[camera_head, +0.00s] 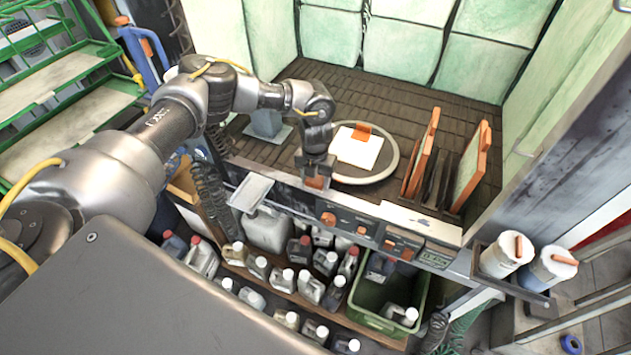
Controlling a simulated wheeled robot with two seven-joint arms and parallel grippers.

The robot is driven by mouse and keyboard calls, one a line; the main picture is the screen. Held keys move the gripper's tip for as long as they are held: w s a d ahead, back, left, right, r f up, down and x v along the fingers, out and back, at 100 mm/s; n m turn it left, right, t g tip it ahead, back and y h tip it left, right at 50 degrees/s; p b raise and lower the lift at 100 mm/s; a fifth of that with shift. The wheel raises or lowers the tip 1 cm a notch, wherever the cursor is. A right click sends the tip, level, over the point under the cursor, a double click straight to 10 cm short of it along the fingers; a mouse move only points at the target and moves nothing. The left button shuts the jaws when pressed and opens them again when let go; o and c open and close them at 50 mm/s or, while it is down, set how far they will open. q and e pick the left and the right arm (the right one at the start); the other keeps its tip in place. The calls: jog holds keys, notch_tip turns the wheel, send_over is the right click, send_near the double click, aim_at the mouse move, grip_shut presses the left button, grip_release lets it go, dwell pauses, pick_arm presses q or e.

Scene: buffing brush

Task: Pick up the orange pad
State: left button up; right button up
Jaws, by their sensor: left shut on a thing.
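My left gripper (316,172) points down at the front edge of the workbench, left of the round turntable. It is shut on a small orange piece, the orange pad (318,183), which shows only in part below and between the fingers. A white square plate with an orange handle (362,130) lies on the turntable, to the right of the gripper and apart from it. My right gripper is not in view.
Upright orange-edged panels (424,150) stand in a rack on the right of the bench. Bottles and a green crate (376,322) are below the control panel (345,218). Two white rolls (507,255) sit at right. Padded walls close off the back.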

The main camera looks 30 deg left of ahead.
pick_arm(q)
jog(key=shift+r+b, duration=0.25)
jog(key=shift+b, duration=0.1)
jog(key=s+d+r+b, duration=0.7)
jog(key=s+d+r, duration=0.1)
jog(key=d+r, duration=0.3)
jog(key=shift+d+r, duration=0.25)
jog(key=shift+r, duration=0.25)
jog(key=o, duration=0.4)
jog(key=shift+c, duration=1.4)
jog(key=shift+s, duration=0.1)
